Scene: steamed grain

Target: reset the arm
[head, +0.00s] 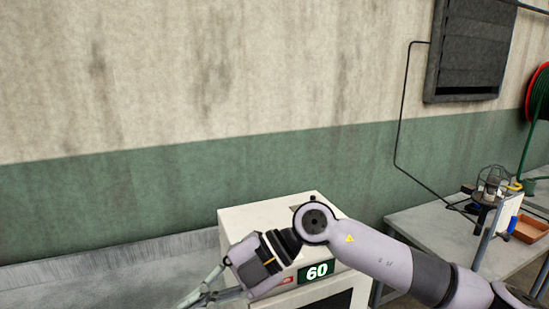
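My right arm reaches in from the right across the front of a white box-shaped machine (265,212) with a green display reading 60. My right gripper (190,303) points down and left at the bottom edge of the head view, beside the machine's left front. Its fingers are partly cut off by the frame, so I cannot tell whether it is open or shut or holds anything. My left arm and gripper do not show.
A grey metal surface (110,272) lies left of the machine along the green and cream wall. A grey table (425,222) at right bears a small apparatus (490,185) and an orange tray (530,229). A red and green hose reel (540,92) hangs at far right.

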